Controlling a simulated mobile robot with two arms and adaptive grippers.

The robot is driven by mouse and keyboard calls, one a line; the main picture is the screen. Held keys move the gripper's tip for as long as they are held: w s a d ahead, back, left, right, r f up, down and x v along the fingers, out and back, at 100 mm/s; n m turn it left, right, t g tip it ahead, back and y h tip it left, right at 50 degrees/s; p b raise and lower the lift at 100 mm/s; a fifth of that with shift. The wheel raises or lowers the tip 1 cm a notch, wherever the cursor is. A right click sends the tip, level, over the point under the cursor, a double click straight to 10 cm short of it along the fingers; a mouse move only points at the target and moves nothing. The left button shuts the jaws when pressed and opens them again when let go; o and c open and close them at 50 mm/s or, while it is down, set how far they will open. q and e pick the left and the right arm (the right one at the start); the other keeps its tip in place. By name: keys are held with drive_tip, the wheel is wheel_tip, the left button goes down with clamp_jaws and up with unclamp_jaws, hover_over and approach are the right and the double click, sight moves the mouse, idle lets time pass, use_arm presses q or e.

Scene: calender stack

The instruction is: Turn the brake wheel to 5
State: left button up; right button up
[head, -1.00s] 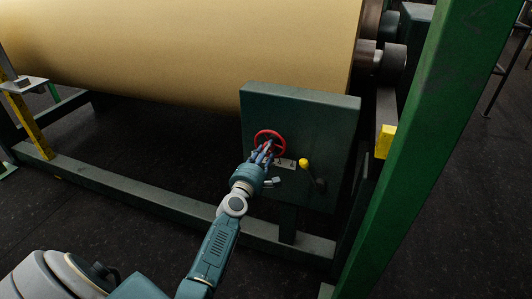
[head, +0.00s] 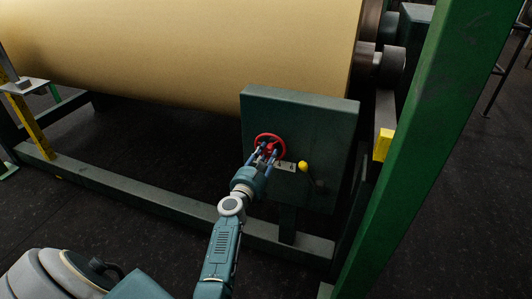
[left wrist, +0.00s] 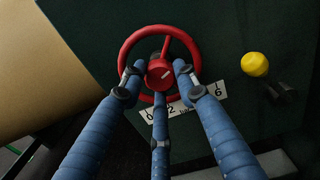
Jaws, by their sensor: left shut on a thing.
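The red brake wheel (head: 270,135) is mounted on the front of a dark green panel. It also shows in the left wrist view (left wrist: 126,45), with a round hub, a spoke running up to the rim and a pale mark on the hub. My left gripper (head: 264,154) is at the wheel, its blue fingers (left wrist: 160,82) closed about the hub from the left, right and below. A white number plate (left wrist: 210,100) below the wheel shows 0, 2 and 6; a finger and the rim cover parts of it. My right gripper is not in view.
The green panel (head: 325,125) stands before the large tan roll (head: 180,50). A green post (head: 420,150) rises at the right, and a low beam (head: 130,185) runs along the floor.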

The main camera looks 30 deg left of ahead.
use_arm(q)
drive_tip(key=n+p, duration=0.1)
drive_tip(key=n, duration=0.2)
drive_tip(key=shift+r+n, duration=0.1)
drive_tip(key=shift+n, duration=0.3)
drive_tip(key=n+p, duration=0.2)
drive_tip(key=n, duration=0.2)
drive_tip(key=shift+n+p, duration=0.3)
drive_tip(key=shift+p, duration=0.1)
drive_tip(key=n+p, duration=0.2)
drive_tip(key=n, duration=0.2)
drive_tip(key=n+p, duration=0.2)
drive_tip(key=n, duration=0.2)
drive_tip(key=n+p, duration=0.2)
drive_tip(key=n, duration=0.2)
drive_tip(key=shift+n, duration=0.3)
drive_tip(key=n+p, duration=0.2)
drive_tip(key=n, duration=0.3)
drive_tip(key=shift+n+p, duration=0.8)
drive_tip(key=shift+n, duration=0.3)
drive_tip(key=shift+n+p, duration=0.6)
drive_tip(key=shift+n, duration=0.6)
drive_tip(key=shift+f+n+p, duration=0.2)
drive_tip(key=shift+n+p, duration=0.1)
drive_tip(key=shift+n, duration=0.2)
drive_tip(key=shift+s, duration=0.1)
